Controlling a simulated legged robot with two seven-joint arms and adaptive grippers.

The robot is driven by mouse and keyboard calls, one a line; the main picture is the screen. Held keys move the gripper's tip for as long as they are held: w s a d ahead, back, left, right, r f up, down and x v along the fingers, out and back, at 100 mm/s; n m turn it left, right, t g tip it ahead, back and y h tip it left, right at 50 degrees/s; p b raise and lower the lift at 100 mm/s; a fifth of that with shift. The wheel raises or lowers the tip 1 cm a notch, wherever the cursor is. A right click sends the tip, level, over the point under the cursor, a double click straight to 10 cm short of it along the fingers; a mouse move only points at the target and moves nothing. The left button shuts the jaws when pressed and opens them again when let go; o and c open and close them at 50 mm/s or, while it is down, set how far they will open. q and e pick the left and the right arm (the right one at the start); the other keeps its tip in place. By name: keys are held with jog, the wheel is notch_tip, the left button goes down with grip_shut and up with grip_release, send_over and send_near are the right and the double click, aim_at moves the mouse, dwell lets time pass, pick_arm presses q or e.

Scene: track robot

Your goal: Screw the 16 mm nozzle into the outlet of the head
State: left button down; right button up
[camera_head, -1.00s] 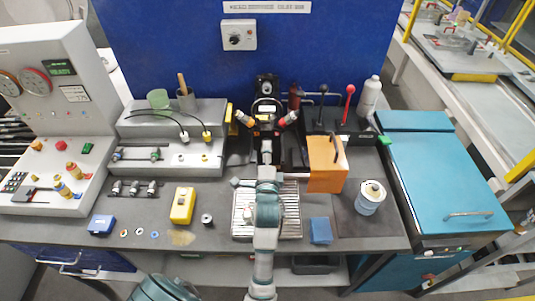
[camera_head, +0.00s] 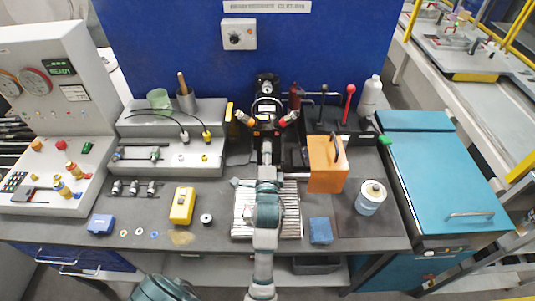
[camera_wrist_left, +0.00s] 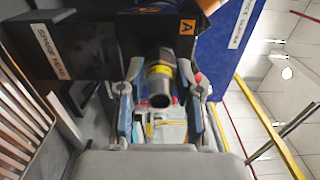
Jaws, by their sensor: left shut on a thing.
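My left gripper (camera_head: 266,152) reaches up the middle of the bench to the dark head (camera_head: 267,108) of the machine at the back. In the left wrist view my left gripper (camera_wrist_left: 160,72) has a finger on each side of a dark metal nozzle (camera_wrist_left: 160,86) with a yellow band, and is shut on it. The nozzle's open round end faces the camera. Its far end meets or lies close to the black head (camera_wrist_left: 158,28) with an orange "A" label; I cannot tell whether the threads are engaged. My right gripper is not in view.
Several small metal fittings (camera_head: 134,188) stand left of a yellow device (camera_head: 182,206). A slatted metal tray (camera_head: 290,218) lies under my arm. An orange block (camera_head: 326,165) and a white-topped jar (camera_head: 371,197) stand to the right. Red and black levers (camera_head: 348,100) rise behind.

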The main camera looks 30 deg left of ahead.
pick_arm(q)
jog(key=shift+d+r, duration=0.2)
jog(key=shift+r, duration=0.05)
jog(key=shift+a+m+p, duration=0.15)
jog(key=shift+m+p, duration=0.3)
jog(key=shift+m, duration=0.35)
jog(key=shift+m+p, duration=0.5)
jog(key=shift+m, duration=0.4)
jog(key=shift+f+m+p, duration=0.1)
jog(key=shift+m+p, duration=0.35)
jog(key=shift+m, duration=0.35)
jog(key=shift+m+p, duration=0.5)
jog(key=shift+m, duration=0.2)
jog(key=shift+m+p, duration=0.5)
jog(key=shift+m, duration=0.2)
jog(key=shift+m+p, duration=0.65)
jog(key=shift+m, duration=0.05)
jog(key=shift+m+p, duration=0.65)
jog(key=shift+m, duration=0.05)
jog(key=shift+m+p, duration=0.4)
jog(key=shift+m, duration=0.1)
jog(key=shift+f, duration=0.1)
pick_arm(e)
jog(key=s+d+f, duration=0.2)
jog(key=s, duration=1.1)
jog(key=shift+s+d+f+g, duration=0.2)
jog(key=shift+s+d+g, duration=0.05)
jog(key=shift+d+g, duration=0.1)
